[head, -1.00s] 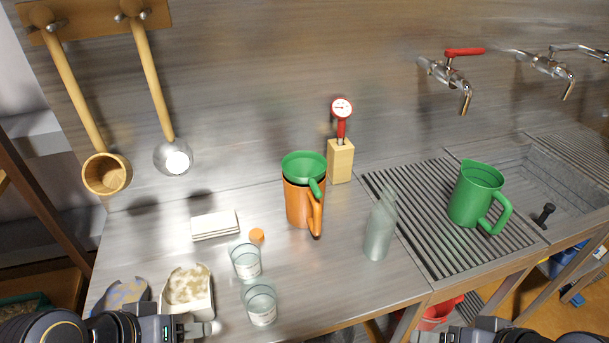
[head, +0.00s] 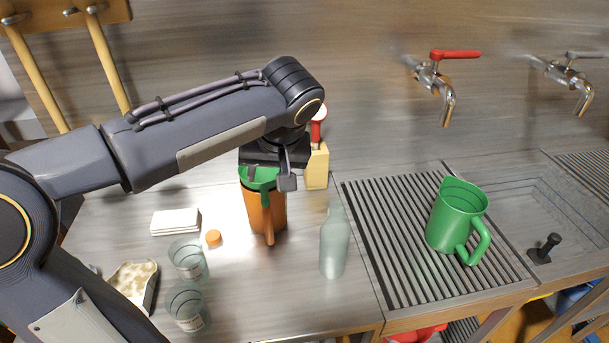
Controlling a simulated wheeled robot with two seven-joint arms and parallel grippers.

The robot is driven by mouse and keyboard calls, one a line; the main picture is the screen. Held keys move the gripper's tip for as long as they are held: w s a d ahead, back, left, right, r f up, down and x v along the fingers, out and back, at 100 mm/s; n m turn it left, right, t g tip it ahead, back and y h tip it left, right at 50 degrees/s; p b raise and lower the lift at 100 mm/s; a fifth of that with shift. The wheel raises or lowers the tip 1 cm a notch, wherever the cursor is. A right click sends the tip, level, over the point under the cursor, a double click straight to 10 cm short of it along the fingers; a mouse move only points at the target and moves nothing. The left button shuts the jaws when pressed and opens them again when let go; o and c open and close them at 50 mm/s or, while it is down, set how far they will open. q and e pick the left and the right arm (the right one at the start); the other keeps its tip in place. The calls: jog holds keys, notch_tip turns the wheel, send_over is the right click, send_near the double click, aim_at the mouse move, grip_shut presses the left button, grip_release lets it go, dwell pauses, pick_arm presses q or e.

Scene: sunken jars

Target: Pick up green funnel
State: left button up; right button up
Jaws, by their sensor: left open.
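The green funnel (head: 247,178) sits in the mouth of the orange jug (head: 260,212), which stands upright on the steel counter. My left arm reaches in from the left, and my left gripper (head: 270,182) points down right over the funnel. Its jaws are open, with a finger on the near right side of the funnel. The gripper hides part of the funnel's rim and handle, and I cannot tell whether the fingers touch it. My right gripper is out of view.
A clear bottle (head: 334,243) stands right of the jug. A wooden block (head: 317,168) with a red-topped thermometer is close behind. Two glass jars (head: 188,259), an orange cap (head: 213,238) and white cards (head: 175,221) are left. A green pitcher (head: 458,217) stands on the drainboard (head: 390,230).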

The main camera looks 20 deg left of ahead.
aim_at(265, 189)
pick_arm(q)
jog(key=x, duration=0.7)
jog(key=shift+w+f, duration=0.3)
jog(key=shift+w, duration=0.15)
grip_shut()
